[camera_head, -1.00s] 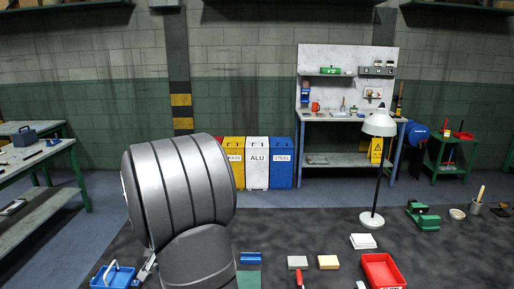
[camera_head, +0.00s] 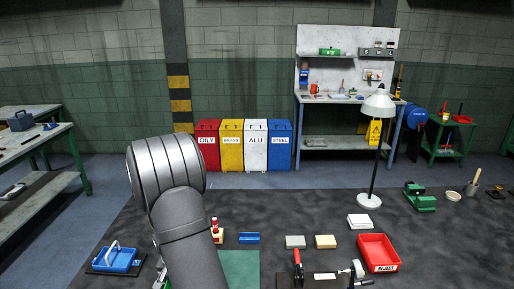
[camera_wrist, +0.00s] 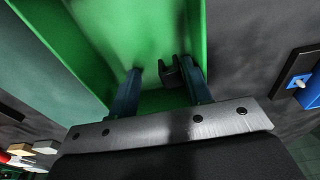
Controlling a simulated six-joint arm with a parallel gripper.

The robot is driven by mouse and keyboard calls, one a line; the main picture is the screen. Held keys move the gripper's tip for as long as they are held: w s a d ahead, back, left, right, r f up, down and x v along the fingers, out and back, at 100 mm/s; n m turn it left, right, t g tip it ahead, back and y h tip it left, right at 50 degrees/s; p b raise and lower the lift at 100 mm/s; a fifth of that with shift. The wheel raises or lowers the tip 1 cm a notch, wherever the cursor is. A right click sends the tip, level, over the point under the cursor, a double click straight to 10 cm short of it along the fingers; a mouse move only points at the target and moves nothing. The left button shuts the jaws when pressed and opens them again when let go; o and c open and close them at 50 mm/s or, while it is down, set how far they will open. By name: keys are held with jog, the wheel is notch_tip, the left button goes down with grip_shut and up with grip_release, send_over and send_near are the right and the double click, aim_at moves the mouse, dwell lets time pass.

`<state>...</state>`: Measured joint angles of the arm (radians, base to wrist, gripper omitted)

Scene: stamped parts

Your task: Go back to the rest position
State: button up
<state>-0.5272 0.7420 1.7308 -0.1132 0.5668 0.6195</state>
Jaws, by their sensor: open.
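My gripper (camera_wrist: 164,75) shows in the wrist view with its two dark fingers apart. It is over or in a green tray-like container (camera_wrist: 110,35) with raised walls. A small dark stamped part (camera_wrist: 182,72) sits on the green floor near the fingertips, close to the right finger. I cannot tell whether it touches that finger. In the head view my arm stands at lower left and hides most of the gripper and the green container.
On the dark bench lie a blue tray with a handle (camera_head: 118,259), a blue block (camera_head: 249,238), a grey block (camera_head: 295,242), a tan block (camera_head: 326,242), a red reject bin (camera_head: 378,252) and a red-handled clamp (camera_head: 298,262). A white lamp (camera_head: 379,106) stands at right.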

dwell(0.4)
notch_tip(320, 180, up, 17)
jog(key=s, duration=0.2)
jog(key=f, duration=0.5)
jog(key=w+f, duration=0.1)
jog(key=f, duration=0.5)
jog(key=w+f, duration=0.1)
jog(key=f, duration=0.5)
jog(key=shift+f, duration=0.15)
notch_tip(320, 180, up, 2)
jog(key=shift+r, duration=0.7)
